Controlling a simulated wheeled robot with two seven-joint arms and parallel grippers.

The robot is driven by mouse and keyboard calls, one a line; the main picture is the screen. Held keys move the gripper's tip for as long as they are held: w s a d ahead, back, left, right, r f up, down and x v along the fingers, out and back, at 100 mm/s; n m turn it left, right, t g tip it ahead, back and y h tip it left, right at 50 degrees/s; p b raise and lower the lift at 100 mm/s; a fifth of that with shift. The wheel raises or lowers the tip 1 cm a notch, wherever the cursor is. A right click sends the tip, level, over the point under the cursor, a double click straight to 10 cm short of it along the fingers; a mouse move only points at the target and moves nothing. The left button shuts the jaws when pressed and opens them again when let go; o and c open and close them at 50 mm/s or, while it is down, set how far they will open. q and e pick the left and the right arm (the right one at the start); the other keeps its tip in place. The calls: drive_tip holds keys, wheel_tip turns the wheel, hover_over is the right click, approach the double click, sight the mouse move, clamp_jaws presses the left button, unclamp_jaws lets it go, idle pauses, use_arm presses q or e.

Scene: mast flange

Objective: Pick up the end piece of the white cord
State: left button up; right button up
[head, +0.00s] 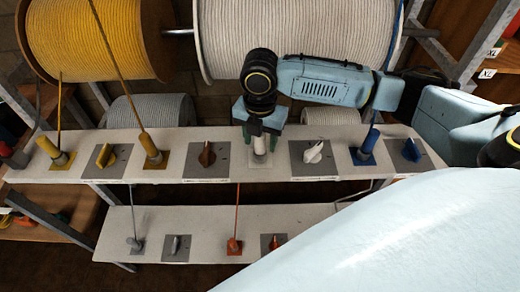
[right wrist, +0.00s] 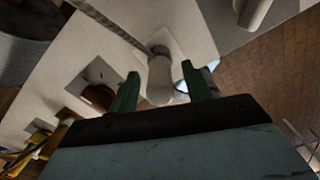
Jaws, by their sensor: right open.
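The white end piece (head: 260,146) stands upright on a pale plate on the upper shelf in the head view. My right gripper (head: 259,135) is above it, and the arm hides its top and cord. In the right wrist view the rounded white end piece (right wrist: 162,82) sits between the green fingers of my open right gripper (right wrist: 162,88), with a visible gap on at least the left side. My left gripper is not in view.
The upper shelf (head: 225,172) also holds yellow (head: 151,148) and blue (head: 364,146) end pieces. An orange-brown knob (head: 207,154) and a white knob (head: 313,153) flank the white piece. A large white spool (head: 225,40) hangs behind. A lower shelf (head: 205,222) holds grey and orange end pieces.

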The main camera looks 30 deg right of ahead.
drive_tip(key=shift+f, duration=0.2)
clamp_jaws()
drive_tip(key=shift+r, duration=0.15)
